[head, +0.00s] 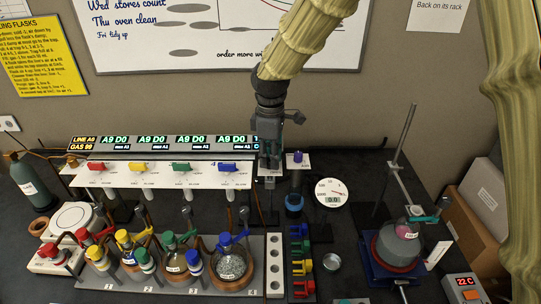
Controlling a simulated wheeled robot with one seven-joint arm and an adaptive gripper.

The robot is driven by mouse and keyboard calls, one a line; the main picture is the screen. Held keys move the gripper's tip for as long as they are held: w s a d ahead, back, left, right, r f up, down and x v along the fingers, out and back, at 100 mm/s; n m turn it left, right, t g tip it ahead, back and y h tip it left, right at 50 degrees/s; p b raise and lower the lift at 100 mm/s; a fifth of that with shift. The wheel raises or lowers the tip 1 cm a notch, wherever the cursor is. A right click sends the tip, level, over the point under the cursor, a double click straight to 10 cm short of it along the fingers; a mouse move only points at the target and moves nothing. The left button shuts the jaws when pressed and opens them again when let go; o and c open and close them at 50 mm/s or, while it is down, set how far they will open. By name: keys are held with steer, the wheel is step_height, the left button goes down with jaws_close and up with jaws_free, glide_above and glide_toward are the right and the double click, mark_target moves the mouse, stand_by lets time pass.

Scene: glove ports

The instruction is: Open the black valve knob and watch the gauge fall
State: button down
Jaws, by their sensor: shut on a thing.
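My gripper (270,160) points down at the right end of the white valve panel, in line with its row of coloured knobs. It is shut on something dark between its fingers. That fits the black valve knob, but the fingers hide most of it and I cannot tell how far it is turned. The round white gauge (333,193) stands just to the right, facing me. Its small readout seems to show 0.0, and a short reddish needle is too small to read surely.
The white panel (140,178) carries red, yellow, green and blue knobs under a lit display. Several flasks with coloured clamps (232,266) stand in front. A metal stand (402,150) and round flask (398,245) are further right.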

steer(key=c, duration=1.5)
jaws_free()
steer(key=shift+c, duration=0.2)
step_height(320, 180, up, 12)
